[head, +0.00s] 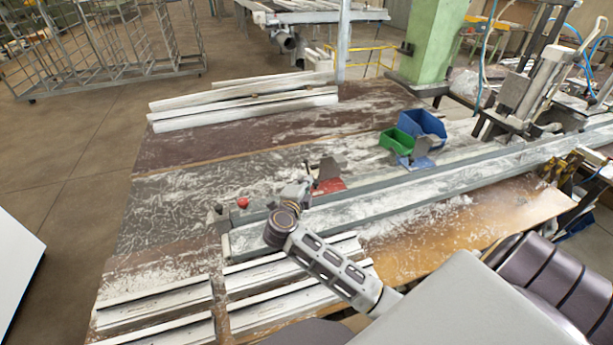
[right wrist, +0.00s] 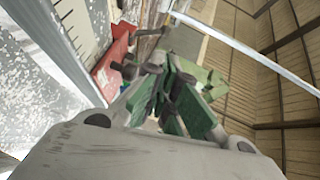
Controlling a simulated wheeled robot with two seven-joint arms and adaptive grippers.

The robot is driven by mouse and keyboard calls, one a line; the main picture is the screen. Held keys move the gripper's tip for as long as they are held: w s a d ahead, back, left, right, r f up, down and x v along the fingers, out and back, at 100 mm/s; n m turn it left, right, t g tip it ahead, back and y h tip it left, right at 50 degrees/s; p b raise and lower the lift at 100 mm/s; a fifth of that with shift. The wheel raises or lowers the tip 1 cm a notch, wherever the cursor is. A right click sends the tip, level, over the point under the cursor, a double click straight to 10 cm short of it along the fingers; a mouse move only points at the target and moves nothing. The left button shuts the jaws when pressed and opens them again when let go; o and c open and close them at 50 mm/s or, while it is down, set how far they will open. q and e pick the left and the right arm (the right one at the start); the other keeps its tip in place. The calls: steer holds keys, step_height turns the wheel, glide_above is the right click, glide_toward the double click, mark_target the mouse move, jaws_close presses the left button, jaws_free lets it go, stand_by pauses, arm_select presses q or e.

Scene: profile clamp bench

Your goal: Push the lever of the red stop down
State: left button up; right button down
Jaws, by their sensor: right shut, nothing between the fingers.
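The red stop (head: 329,185) sits on the long grey rail near the middle of the head view, with an upright grey plate on it. In the right wrist view the red stop (right wrist: 112,66) lies left of the fingers, with a small dark part at its near end that may be its lever. My right gripper (head: 305,186) is shut and empty, just left of the stop in the head view. In the right wrist view its fingertips (right wrist: 160,82) are close beside the stop; I cannot tell whether they touch it. My left gripper is out of view.
A red ball knob (head: 243,202) stands near the rail's left end. A green bin (head: 396,140) and a blue bin (head: 423,125) stand behind the rail. White profiles (head: 245,103) lie at the back, others at the front. The dusty bench left of the stop is mostly clear.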

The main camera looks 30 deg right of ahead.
mark_target(308, 169)
steer(key=shift+x, duration=0.75)
steer(key=p+x, duration=0.1)
steer(key=x, duration=0.5)
steer(key=shift+d+r, duration=0.1)
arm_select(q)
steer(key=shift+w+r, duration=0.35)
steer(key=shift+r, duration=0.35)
arm_select(e)
steer(key=shift+x, duration=0.95)
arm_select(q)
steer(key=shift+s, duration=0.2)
arm_select(e)
steer(key=shift+w, duration=0.15)
